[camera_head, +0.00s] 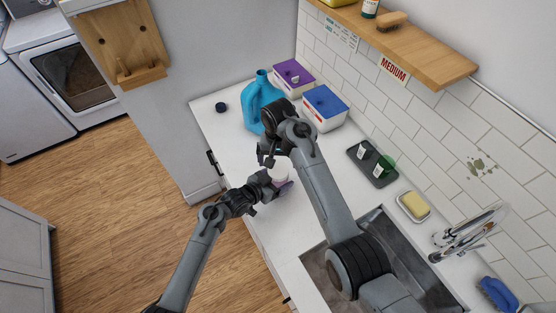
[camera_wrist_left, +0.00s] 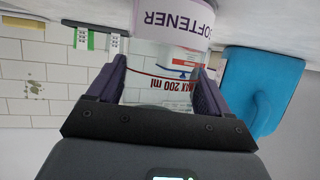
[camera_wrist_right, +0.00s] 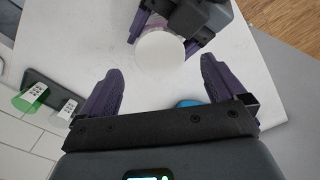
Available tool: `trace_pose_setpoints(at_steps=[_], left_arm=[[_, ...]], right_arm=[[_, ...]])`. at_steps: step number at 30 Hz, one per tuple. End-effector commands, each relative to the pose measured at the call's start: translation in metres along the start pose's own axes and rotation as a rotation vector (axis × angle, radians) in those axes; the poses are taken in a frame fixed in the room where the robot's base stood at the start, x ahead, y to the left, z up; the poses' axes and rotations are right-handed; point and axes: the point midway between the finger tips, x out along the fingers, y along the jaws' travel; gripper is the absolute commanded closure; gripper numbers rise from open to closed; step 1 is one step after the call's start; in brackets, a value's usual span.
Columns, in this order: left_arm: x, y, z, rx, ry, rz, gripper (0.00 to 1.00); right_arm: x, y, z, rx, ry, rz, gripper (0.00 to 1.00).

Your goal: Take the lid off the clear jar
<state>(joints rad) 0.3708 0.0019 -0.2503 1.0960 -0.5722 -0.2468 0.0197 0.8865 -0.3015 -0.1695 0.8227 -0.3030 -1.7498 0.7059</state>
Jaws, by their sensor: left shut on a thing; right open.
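The clear jar (camera_wrist_left: 150,85) has a lilac SOFTENER label and a red MAX 200 ml line, both upside down in the left wrist view. My left gripper (camera_wrist_left: 160,78) is shut on its sides; in the head view this gripper (camera_head: 280,187) is low over the counter. The round white lid (camera_wrist_right: 160,53) is on the jar in the right wrist view; it shows small in the head view (camera_head: 279,173). My right gripper (camera_wrist_right: 158,70) is open and empty, above the lid, with its fingers apart on either side; it partly covers the jar in the head view (camera_head: 268,155).
A blue jug (camera_head: 258,103) and a round black cap (camera_head: 221,107) stand on the white counter (camera_head: 232,135). Purple-lidded (camera_head: 293,77) and blue-lidded (camera_head: 324,108) boxes stand near the tiled wall. A dark tray (camera_head: 372,164), sponge dish (camera_head: 413,206) and sink (camera_head: 400,255) lie right.

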Motion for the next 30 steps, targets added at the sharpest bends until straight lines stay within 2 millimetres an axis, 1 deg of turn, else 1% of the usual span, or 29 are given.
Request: trace_pose_setpoints(at_steps=[1,4,5,13,17,23,30], left_arm=[[0.0,-0.001,0.001,0.0,-0.002,-0.001,0.18],[0.0,-0.001,0.001,0.0,-0.001,-0.002,0.02],[0.0,-0.001,0.001,0.0,-0.001,-0.002,0.0],[-0.002,-0.001,0.0,0.0,-0.001,-0.002,0.0],[-0.009,-0.001,0.0,0.001,0.0,-0.002,0.0],[-0.036,-0.001,0.001,0.001,-0.001,-0.003,0.0],[-0.076,-0.001,0.001,0.002,-0.001,-0.002,0.0]], right_arm=[[0.0,0.0,0.0,0.0,0.0,0.0,0.03],[0.0,0.001,0.0,0.001,0.0,0.001,0.03],[0.0,0.001,0.0,0.001,0.0,0.001,0.03],[0.0,0.001,0.0,0.001,0.0,0.001,0.03],[-0.001,0.001,0.0,0.001,0.0,0.001,0.03],[-0.005,0.001,0.0,0.001,0.0,0.001,0.03],[-0.007,0.001,0.0,0.001,0.0,0.001,0.03]])
